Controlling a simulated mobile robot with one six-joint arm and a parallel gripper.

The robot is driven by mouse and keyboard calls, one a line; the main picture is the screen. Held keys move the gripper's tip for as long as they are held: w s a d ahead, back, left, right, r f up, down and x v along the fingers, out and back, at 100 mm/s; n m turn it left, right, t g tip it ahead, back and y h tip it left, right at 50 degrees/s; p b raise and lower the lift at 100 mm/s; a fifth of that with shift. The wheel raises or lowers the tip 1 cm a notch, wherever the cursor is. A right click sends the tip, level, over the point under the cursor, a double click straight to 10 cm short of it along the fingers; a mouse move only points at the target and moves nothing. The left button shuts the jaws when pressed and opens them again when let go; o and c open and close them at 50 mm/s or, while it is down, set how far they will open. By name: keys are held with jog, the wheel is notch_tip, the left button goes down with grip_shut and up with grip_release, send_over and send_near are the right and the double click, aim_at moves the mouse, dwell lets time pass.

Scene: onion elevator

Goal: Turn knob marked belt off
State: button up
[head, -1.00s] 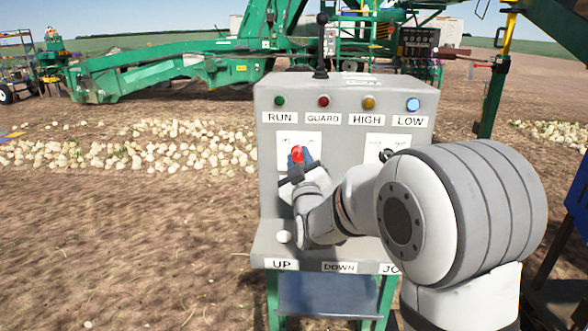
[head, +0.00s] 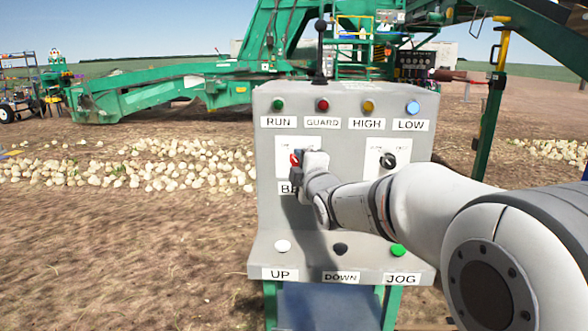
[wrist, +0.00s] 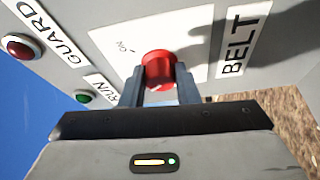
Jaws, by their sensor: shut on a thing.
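The red belt knob (wrist: 158,66) sits on a white plate on the grey control panel, with "BELT" and "ON" lettering in the wrist view. In the head view only a bit of the knob (head: 294,160) shows at the left plate, and my arm covers part of the label below. My gripper (wrist: 160,76) is shut on the knob, one finger on each side of it. In the head view my gripper (head: 299,166) reaches it from the right. The knob's exact pointing direction is hard to tell.
A second, black knob (head: 388,160) sits on the right plate. Lamps marked RUN (head: 278,104), GUARD (head: 322,105), HIGH (head: 368,106) and LOW (head: 412,107) line the top. UP (head: 283,246), DOWN (head: 340,249) and JOG (head: 398,250) buttons are on the ledge. A black lever (head: 320,50) stands on top.

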jog(key=shift+n+g, duration=0.3)
jog(key=shift+n, duration=0.3)
jog(key=shift+b, duration=0.3)
jog(key=o, duration=1)
jog(key=shift+v, duration=3.9)
